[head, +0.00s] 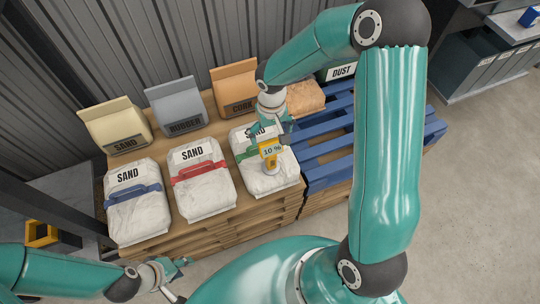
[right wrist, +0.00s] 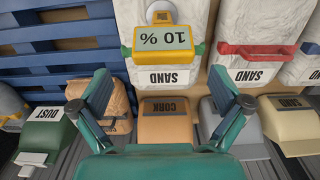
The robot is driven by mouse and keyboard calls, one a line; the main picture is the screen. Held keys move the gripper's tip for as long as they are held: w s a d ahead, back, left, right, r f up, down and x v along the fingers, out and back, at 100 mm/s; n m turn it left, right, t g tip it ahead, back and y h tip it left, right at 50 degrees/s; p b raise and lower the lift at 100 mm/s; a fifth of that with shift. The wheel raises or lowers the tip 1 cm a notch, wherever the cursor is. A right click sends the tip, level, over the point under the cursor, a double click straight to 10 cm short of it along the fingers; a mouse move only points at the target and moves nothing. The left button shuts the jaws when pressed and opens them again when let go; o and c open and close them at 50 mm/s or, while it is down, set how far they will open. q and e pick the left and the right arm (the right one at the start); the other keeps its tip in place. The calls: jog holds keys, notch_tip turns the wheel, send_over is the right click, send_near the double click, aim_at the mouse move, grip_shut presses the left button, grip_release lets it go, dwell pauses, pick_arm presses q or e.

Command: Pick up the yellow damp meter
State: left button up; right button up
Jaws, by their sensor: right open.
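The yellow damp meter (head: 269,150), its grey display reading 10 %, stands on the white sand bag with the green strap (head: 284,177). In the right wrist view the meter (right wrist: 164,39) appears upside down at top centre, its round pale end above the display. My right gripper (head: 271,128) is just behind the meter in the head view. In the right wrist view its fingers (right wrist: 160,75) are spread wide and empty, with the meter beyond them, apart from both. My left gripper (head: 172,275) is low at the left, empty, its fingers apart, away from the meter.
Sand bags with red (head: 203,190) and blue straps (head: 137,220) lie left of the meter on a wooden pallet. Upright rubber (head: 177,105), cork (head: 235,87) and sand bags (head: 115,125) stand behind. A blue pallet (head: 325,145) is at right. Floor at far right is clear.

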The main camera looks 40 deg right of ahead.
aim_at(271, 143)
jog(key=shift+s+a+f+p, duration=0.15)
jog(key=shift+f+p, duration=0.05)
jog(key=shift+f, duration=1.3)
jog(key=shift+s+a+f+p, duration=0.15)
jog(key=shift+f, duration=1.3)
jog(key=c, duration=1.8)
jog(key=shift+r, duration=0.1)
